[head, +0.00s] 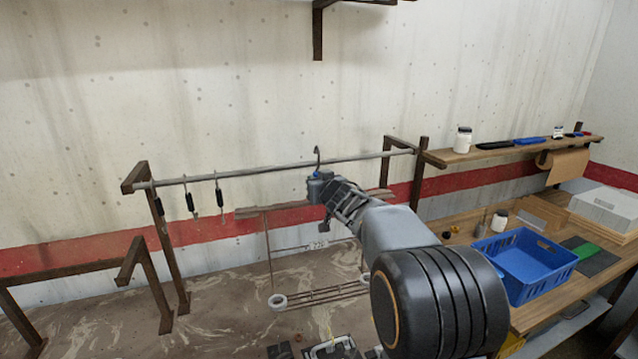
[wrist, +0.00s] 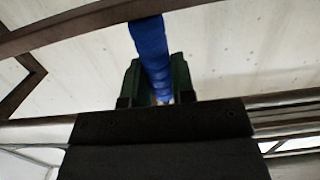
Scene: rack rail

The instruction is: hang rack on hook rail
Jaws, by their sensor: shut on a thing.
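The hook rail (head: 255,172) is a grey bar between two brown posts. The rack has a wooden crossbar (head: 275,208), thin hanging rods and a low wire shelf (head: 335,293). Its dark hook (head: 317,154) rises above the rail's line in the head view; I cannot tell whether it is over the rail or in front of it. My gripper (head: 318,188) is shut on the rack's blue neck (wrist: 151,50), below the hook. In the wrist view, the blue neck lies between my dark green fingers (wrist: 157,82), and the hook's tip is out of sight.
Several small dark hangers (head: 191,203) hang on the rail's left part. A workbench at the right holds a blue crate (head: 522,265). A shelf (head: 500,150) with a white jar (head: 463,140) is above it. A brown frame (head: 75,273) stands at the left.

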